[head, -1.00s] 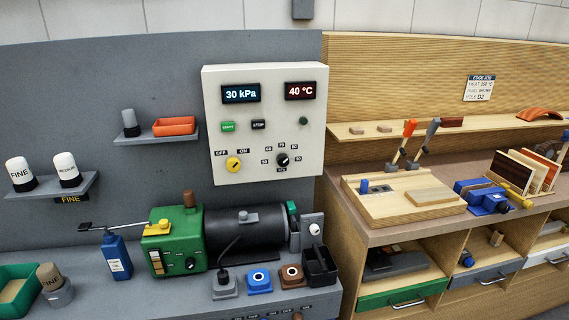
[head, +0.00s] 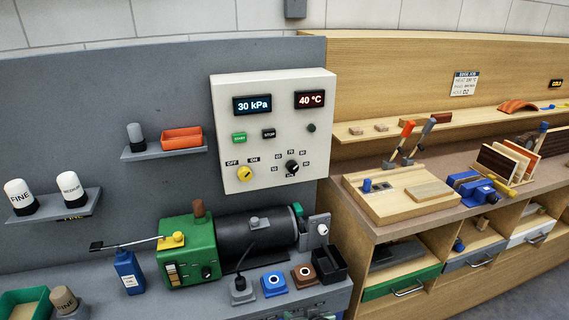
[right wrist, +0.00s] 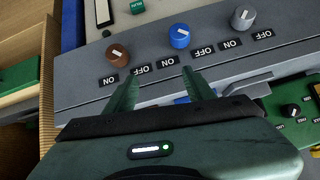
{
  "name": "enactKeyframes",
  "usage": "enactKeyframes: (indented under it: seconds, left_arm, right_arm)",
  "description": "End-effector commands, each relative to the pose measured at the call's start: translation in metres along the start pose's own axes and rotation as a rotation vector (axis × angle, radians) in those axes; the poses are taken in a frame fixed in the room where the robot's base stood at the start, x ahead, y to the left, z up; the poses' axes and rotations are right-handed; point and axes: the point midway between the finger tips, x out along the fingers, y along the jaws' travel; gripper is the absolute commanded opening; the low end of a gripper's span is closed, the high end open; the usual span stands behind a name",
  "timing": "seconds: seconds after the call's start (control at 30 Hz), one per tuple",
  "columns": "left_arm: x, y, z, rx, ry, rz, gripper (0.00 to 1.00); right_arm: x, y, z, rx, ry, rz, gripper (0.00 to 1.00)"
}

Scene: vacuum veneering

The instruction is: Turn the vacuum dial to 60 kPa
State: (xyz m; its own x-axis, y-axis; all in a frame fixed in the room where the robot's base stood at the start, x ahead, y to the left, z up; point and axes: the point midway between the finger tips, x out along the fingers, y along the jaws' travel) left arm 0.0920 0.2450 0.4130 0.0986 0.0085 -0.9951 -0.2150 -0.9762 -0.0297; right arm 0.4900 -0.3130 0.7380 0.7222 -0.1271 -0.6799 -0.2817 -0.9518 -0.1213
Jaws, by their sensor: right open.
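The vacuum dial (head: 292,168) is a black knob ringed by small numbers on the lower right of the white control panel (head: 225,110). The blue-lit display (head: 253,105) above reads 30 kPa. The dial's exact pointer setting is too small to read. My right gripper (right wrist: 160,78) is open and empty in the right wrist view. Its two dark green fingers are spread below the row of brown (right wrist: 117,54), blue (right wrist: 180,36) and grey knobs, apart from the dial. My left gripper is not in view.
A yellow OFF/ON switch (head: 245,173) is left of the dial, with a green start button (head: 239,138) above. A green and black pump (head: 190,250) stands below the panel. A wooden bench (head: 350,215) is at the right. Space before the panel looks clear.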

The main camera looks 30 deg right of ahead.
Motion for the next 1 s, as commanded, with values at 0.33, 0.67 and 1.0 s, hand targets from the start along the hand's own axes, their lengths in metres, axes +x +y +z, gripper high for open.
enactKeyframes:
  seconds: [0.33, 0.67, 1.0]
  left_arm:
    - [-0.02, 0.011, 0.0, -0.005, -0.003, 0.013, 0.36]
    - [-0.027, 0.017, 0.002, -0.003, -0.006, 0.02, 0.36]
    - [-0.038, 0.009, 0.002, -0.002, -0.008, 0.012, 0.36]
  right_arm:
    - [-0.078, 0.009, -0.265, 0.371, 0.526, -0.14, 0.54]
    - [-0.125, 0.013, -0.355, 0.511, 0.718, -0.258, 0.54]
    - [-0.086, 0.011, -0.39, 0.51, 0.716, -0.255, 0.54]
